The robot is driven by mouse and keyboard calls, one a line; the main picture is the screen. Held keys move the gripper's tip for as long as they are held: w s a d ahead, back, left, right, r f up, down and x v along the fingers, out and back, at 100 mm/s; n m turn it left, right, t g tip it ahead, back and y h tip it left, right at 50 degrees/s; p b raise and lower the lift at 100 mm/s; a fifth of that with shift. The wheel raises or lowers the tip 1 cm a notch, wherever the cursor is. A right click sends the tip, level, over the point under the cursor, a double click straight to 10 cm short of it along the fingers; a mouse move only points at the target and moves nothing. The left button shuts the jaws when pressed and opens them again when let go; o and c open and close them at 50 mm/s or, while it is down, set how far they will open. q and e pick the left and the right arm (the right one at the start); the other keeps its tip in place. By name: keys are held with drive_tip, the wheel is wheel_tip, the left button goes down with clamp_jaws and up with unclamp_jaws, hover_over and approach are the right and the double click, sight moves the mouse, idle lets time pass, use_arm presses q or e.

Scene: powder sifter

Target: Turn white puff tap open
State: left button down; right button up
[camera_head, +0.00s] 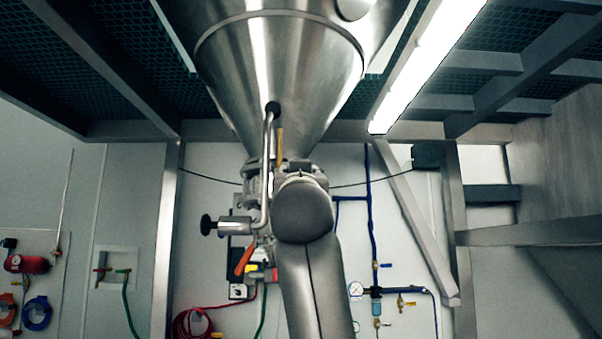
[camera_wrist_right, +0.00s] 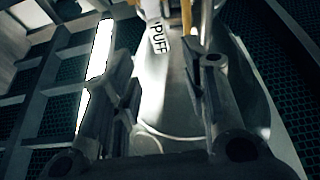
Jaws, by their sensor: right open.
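A white tag with the black word PUFF (camera_wrist_right: 157,38) hangs at the top middle of the right wrist view. A white part (camera_wrist_right: 152,10) shows just above it, cut by the frame edge; I cannot tell whether this is the tap's handle. A yellow bar (camera_wrist_right: 186,12) is right of the tag. My right gripper (camera_wrist_right: 160,62) is open, its fingers either side of the tag in the picture, with nothing clearly held between them. In the head view my right arm covers the gripper and tap area below the steel cone. My left gripper is not in view.
The steel hopper cone (camera_head: 280,75) hangs above my right wrist. A bent metal pipe (camera_head: 267,165) and an orange-red handle (camera_head: 245,260) are close on its left. A sloping beam (camera_head: 415,225) and blue piping (camera_head: 371,200) are at the right. Hoses (camera_head: 190,322) hang low at left.

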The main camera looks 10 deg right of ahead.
drive_tip(key=shift+p+x, duration=3.45)
drive_tip(key=shift+x, duration=1.7)
drive_tip(key=shift+f, duration=0.2)
clamp_jaws()
